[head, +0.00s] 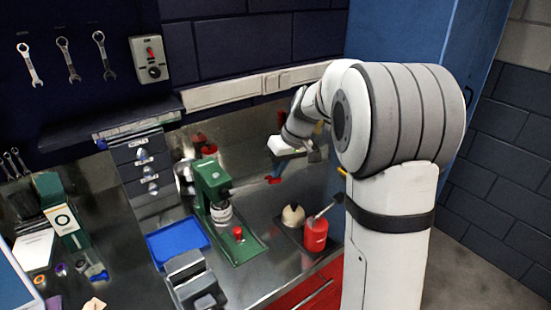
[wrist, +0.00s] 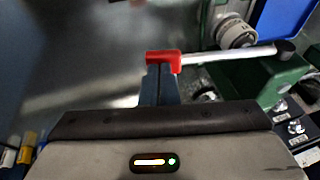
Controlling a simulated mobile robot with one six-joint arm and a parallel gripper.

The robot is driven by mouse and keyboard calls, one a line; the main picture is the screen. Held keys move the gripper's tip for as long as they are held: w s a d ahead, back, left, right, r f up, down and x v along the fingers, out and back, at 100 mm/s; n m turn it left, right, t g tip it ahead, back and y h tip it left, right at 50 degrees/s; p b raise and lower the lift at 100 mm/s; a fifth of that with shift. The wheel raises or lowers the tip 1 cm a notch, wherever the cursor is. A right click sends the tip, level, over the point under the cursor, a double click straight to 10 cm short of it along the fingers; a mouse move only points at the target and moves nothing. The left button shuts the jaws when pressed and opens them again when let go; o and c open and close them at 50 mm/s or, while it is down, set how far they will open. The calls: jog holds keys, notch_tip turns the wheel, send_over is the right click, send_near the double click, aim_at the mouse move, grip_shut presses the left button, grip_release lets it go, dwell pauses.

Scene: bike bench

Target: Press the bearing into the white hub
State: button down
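The green press (head: 228,225) stands on the metal bench; its green body also shows at the right in the wrist view (wrist: 272,85). The white hub (head: 221,212) sits under the press's ram, and a pale ribbed cylinder, probably the hub, shows in the wrist view (wrist: 235,33). A silver lever (wrist: 225,54) runs from a black end to a red grip (wrist: 163,57). My gripper (wrist: 160,72) has its blue fingers close together, tips against or just behind the red grip. The bearing cannot be made out.
A blue tray (head: 178,243) lies left of the press, with a grey drawer unit (head: 145,170) behind it. A red oil can (head: 316,235) and a beige domed object (head: 293,215) stand to the right. A red knob (head: 238,234) is on the press's front.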

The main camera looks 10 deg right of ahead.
jog(key=w+p+v, duration=0.1)
jog(key=v, duration=1.2)
jog(key=shift+d+r, duration=0.25)
jog(key=shift+r, duration=0.25)
jog(key=shift+a, duration=0.1)
jog(key=s+a+f+m+h, duration=0.1)
jog(key=s+f, duration=0.2)
jog(key=s, duration=0.5)
jog(key=s+a+f+m+h, duration=0.1)
jog(key=s+f, duration=0.3)
jog(key=s, duration=0.5)
jog(key=s+a+f+m+h, duration=0.1)
jog(key=s+a+f+m, duration=0.1)
jog(key=s, duration=0.7)
notch_tip(320, 180, down, 3)
jog(key=shift+a+r+t+h, duration=0.25)
jog(key=shift+a+t+h, duration=0.05)
jog(key=shift+a, duration=0.35)
jog(key=shift+s, duration=0.15)
